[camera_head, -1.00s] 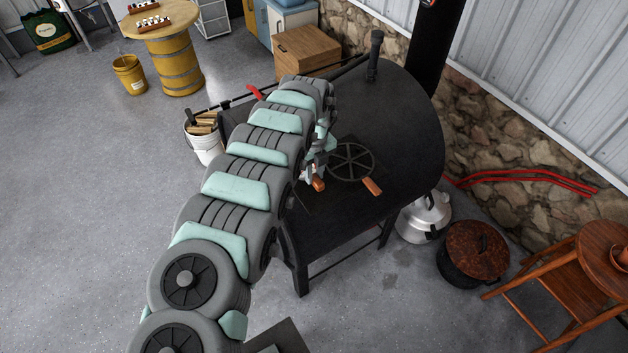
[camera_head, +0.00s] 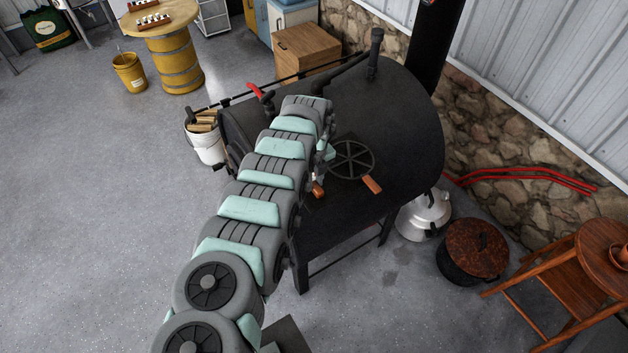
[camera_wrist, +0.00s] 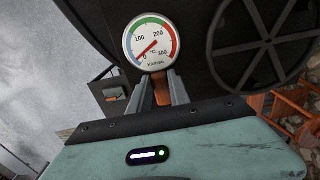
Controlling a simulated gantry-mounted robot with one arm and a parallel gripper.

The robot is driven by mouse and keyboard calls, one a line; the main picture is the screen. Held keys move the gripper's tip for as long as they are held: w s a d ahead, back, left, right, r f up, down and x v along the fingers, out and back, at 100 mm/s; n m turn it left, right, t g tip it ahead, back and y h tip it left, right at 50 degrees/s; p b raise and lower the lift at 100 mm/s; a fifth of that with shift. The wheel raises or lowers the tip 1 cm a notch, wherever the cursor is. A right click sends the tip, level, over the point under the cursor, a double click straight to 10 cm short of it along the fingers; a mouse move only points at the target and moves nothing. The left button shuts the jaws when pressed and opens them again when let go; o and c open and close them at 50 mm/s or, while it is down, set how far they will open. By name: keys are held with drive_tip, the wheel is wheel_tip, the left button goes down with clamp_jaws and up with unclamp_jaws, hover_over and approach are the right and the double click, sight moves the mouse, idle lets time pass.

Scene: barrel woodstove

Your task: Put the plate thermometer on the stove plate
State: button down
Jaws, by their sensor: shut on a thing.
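The plate thermometer (camera_wrist: 151,41) is a round white dial with green and red bands, upright and facing the wrist camera. My gripper (camera_wrist: 162,88) is shut on its lower end. In the head view my gripper (camera_head: 322,168) is mostly hidden by my own arm, and I cannot make out the dial. I cannot tell from these views whether the thermometer touches the plate.
Another wooden handle (camera_head: 318,190) is beside my gripper. The stovepipe (camera_head: 434,45) rises behind. A kettle (camera_head: 424,216) and rusty pot (camera_head: 472,250) stand on the right.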

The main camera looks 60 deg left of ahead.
sight(314, 183)
drive_tip(key=c, duration=1.2)
unclamp_jaws()
wheel_tip(314, 183, up, 12)
drive_tip(key=b, duration=0.1)
drive_tip(key=shift+b, duration=0.4)
drive_tip(key=shift+r, duration=0.1)
